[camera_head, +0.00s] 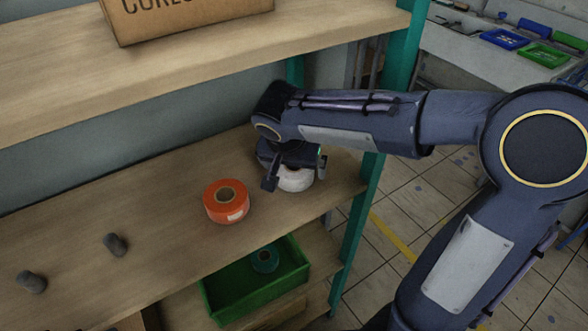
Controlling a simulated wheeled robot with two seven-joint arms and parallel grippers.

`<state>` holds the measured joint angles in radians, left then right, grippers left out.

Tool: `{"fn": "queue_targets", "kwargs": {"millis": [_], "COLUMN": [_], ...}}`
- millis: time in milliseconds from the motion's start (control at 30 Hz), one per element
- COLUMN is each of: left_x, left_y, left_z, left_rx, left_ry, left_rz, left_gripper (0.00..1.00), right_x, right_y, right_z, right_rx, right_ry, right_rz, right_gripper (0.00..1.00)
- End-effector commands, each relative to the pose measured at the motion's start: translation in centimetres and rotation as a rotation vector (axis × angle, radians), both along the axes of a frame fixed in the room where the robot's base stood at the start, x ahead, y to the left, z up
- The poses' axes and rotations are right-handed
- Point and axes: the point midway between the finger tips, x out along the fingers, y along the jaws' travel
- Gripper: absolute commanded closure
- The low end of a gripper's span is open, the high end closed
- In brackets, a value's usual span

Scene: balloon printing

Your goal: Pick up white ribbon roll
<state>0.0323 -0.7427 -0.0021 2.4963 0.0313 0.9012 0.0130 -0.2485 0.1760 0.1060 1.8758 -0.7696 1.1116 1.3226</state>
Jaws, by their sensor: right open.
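The white ribbon roll (296,182) sits on the middle shelf (150,215) near its right end. My right gripper (294,178) is open and points down over the roll, with a finger showing on either side of it. The gripper hides the top of the roll. I cannot tell whether the fingers touch it. My left gripper is not in view.
An orange roll (226,201) stands close to the left of the white roll. Two small grey pieces (115,244) lie further left. A green bin (255,285) with a teal roll (264,260) is below. A cardboard box (190,18) sits on the upper shelf. A teal post (358,220) stands at right.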

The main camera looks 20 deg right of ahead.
Motion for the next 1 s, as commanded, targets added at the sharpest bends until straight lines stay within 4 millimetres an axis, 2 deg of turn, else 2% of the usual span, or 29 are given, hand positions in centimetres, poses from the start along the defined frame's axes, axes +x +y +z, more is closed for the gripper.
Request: {"fn": "queue_targets", "kwargs": {"millis": [300,667,1000], "left_x": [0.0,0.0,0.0], "left_y": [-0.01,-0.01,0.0], "left_z": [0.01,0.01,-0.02], "left_rx": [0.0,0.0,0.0], "left_ry": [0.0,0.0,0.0], "left_rz": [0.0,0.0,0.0], "left_gripper": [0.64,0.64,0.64], "right_x": [0.17,0.15,0.17], "right_y": [-0.11,-0.1,-0.1], "right_z": [-0.52,-0.49,-0.1], "right_rx": [0.0,0.0,0.0], "right_ry": [-0.001,-0.001,-0.003], "right_rz": [0.0,0.001,0.001], "right_gripper": [0.01,0.47,0.47]}}
